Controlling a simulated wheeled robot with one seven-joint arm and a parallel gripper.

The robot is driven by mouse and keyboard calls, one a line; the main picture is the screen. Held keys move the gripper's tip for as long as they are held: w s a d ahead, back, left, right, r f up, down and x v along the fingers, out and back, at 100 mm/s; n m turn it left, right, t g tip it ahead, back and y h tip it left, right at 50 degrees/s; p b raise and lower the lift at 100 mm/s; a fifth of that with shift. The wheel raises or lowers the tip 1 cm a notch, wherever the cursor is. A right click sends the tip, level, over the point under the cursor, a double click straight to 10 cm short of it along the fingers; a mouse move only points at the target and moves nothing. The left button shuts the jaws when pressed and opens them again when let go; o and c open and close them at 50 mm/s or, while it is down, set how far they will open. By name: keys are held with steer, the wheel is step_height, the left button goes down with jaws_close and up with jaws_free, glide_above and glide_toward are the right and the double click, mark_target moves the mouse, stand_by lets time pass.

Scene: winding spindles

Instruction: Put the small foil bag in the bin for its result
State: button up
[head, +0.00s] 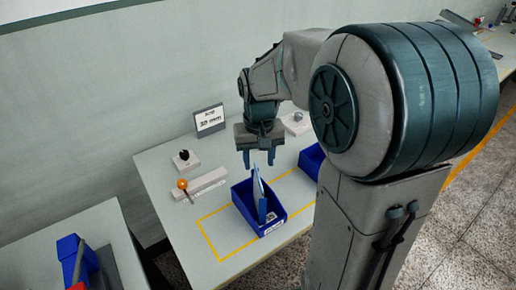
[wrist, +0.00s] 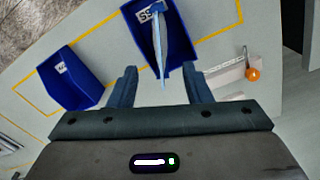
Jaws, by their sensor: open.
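The small foil bag (head: 259,190) is a thin, pale blue-silver sheet standing steeply in a blue bin (head: 243,211). Its top sticks out above the bin's rim. In the wrist view the bag (wrist: 160,42) shows nearly edge-on inside the same bin (wrist: 180,45), which has a white label. My gripper (head: 258,161) is open above the bin, its fingers pointing down. In the wrist view my gripper (wrist: 160,82) has empty space between its fingers, with the bag's near end lying between them in the picture. A second blue bin (head: 311,158) stands to the right, partly hidden by my arm.
A yellow line (head: 211,243) marks the area around the bins. A small sign (head: 209,120) stands at the back of the table. Another table with blue and red items (head: 70,262) is at lower left.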

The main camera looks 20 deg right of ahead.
steer(key=s+r+n+t, duration=0.1)
steer(key=s+r+t, duration=0.2)
steer(key=s, duration=1.1)
steer(key=shift+s+a, duration=0.15)
steer(key=shift+s, duration=0.05)
stand_by(0.8)
